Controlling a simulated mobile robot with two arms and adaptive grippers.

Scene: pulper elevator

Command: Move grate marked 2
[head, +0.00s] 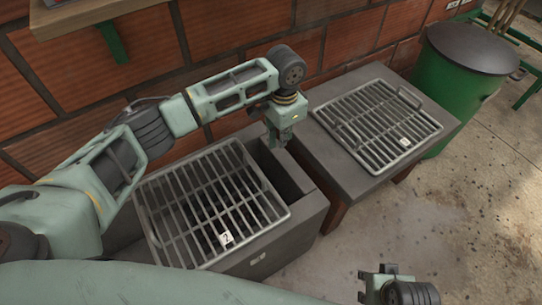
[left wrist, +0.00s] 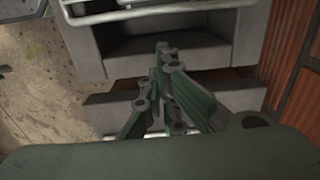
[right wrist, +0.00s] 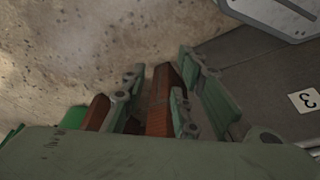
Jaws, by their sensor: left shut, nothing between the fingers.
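The grate marked 2 (head: 212,200) is a grey metal grid with a white tag (head: 226,238). It lies on a dark grey open-topped box (head: 300,228) and leaves the box's right part uncovered. My left gripper (head: 281,143) points down above that uncovered part, beyond the grate's upper right corner, apart from the grate. It is shut and empty, with its fingertips together in the left wrist view (left wrist: 168,55). A pale bar of a grate (left wrist: 150,12) crosses the top there. My right gripper (head: 388,285) is at the lower right of the head view, with its fingers apart and empty (right wrist: 162,88).
A second grate (head: 375,122) lies on a grey-topped table (head: 335,170) to the right; its tag is too small to read. A lidded green bin (head: 465,85) stands beyond it. A brick wall (head: 230,25) runs behind. Floor (head: 440,220) at right is clear.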

